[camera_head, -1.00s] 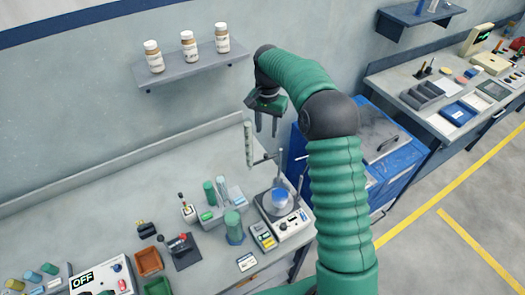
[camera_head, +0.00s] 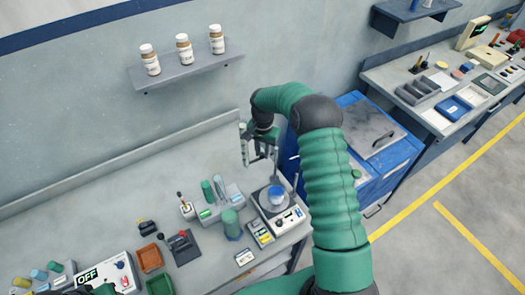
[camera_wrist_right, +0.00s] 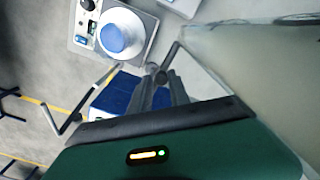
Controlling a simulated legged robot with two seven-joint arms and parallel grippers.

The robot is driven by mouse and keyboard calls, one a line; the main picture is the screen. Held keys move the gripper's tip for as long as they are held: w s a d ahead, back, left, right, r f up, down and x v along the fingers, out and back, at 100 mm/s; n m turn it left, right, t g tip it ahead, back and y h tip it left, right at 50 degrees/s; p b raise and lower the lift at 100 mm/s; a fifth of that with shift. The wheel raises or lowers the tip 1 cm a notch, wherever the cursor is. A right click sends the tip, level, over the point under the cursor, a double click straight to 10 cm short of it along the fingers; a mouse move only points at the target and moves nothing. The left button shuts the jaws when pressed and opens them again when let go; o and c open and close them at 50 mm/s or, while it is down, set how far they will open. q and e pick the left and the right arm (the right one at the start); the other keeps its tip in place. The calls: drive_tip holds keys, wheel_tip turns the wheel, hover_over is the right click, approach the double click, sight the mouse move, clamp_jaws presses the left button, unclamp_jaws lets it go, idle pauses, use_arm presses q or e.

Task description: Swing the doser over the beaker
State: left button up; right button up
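The doser (camera_head: 244,146) is a pale upright tube on a thin arm, standing left of and apart from the beaker. The beaker (camera_head: 277,194), with blue contents, sits on a round plate on a white stirrer; it also shows in the wrist view (camera_wrist_right: 121,33). My right gripper (camera_head: 265,152) hangs fingers down, just right of the tube and above the stirrer, with its fingers apart. In the wrist view its fingers (camera_wrist_right: 161,84) flank a dark round knob; contact is unclear. A dark green part, perhaps my left arm, shows at the bottom left; its fingers are hidden.
A wall shelf (camera_head: 180,73) holds three jars. A blue cabinet (camera_head: 370,160) is at the right. The bench behind the rack is clear.

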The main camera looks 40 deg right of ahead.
drive_tip(key=shift+w+d, duration=0.1)
drive_tip(key=shift+d, duration=0.05)
drive_tip(key=shift+c, duration=1.1)
clamp_jaws()
drive_tip(key=shift+a, duration=0.4)
drive_tip(key=shift+w, duration=0.1)
